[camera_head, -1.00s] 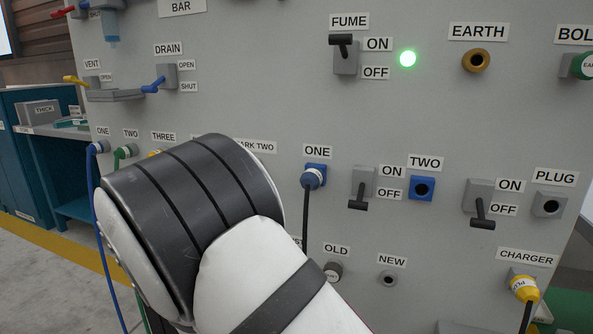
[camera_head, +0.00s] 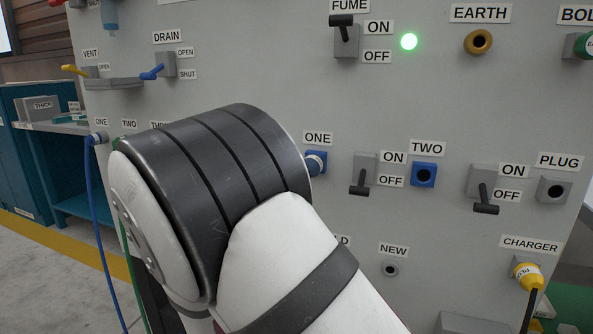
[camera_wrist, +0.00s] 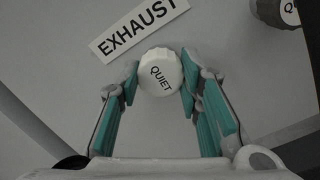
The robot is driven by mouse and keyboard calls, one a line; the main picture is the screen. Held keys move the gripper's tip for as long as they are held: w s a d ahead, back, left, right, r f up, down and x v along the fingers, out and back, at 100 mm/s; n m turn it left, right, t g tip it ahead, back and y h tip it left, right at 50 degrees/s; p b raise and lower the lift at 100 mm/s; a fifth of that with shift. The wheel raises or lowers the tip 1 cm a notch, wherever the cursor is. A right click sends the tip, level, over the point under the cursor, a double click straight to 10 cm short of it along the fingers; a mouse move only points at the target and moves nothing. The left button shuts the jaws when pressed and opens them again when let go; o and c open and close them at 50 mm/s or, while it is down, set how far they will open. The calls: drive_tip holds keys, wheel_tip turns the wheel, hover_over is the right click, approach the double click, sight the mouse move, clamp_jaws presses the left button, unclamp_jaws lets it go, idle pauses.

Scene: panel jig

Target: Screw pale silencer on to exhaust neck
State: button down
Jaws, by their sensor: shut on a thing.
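The pale silencer (camera_wrist: 160,72) is a round white ribbed cap marked QUIET, seen end-on in the wrist view. My gripper (camera_wrist: 160,84) is shut on it, with a teal finger against each side. It is in front of the grey panel just below the EXHAUST label (camera_wrist: 137,28). The exhaust neck is hidden behind the silencer, so I cannot tell how far the two are joined. In the head view my arm covers this area and neither the gripper nor the silencer shows.
A second cap (camera_wrist: 289,12), partly cut off, is at the wrist view's upper right. In the head view the panel carries the FUME switch (camera_head: 346,40), a lit green lamp (camera_head: 409,41), the blue socket TWO (camera_head: 424,174) and a yellow charger plug (camera_head: 527,275). A blue cable (camera_head: 91,210) hangs at left.

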drive_tip(key=shift+m+b, duration=0.7)
drive_tip(key=shift+b, duration=0.2)
drive_tip(key=m, duration=0.4)
drive_tip(key=shift+m, duration=0.4)
drive_tip(key=c, duration=1.1)
unclamp_jaws()
drive_tip(key=shift+o, duration=0.2)
drive_tip(key=shift+s, duration=0.1)
drive_tip(key=v, duration=0.9)
drive_tip(key=shift+r, duration=0.1)
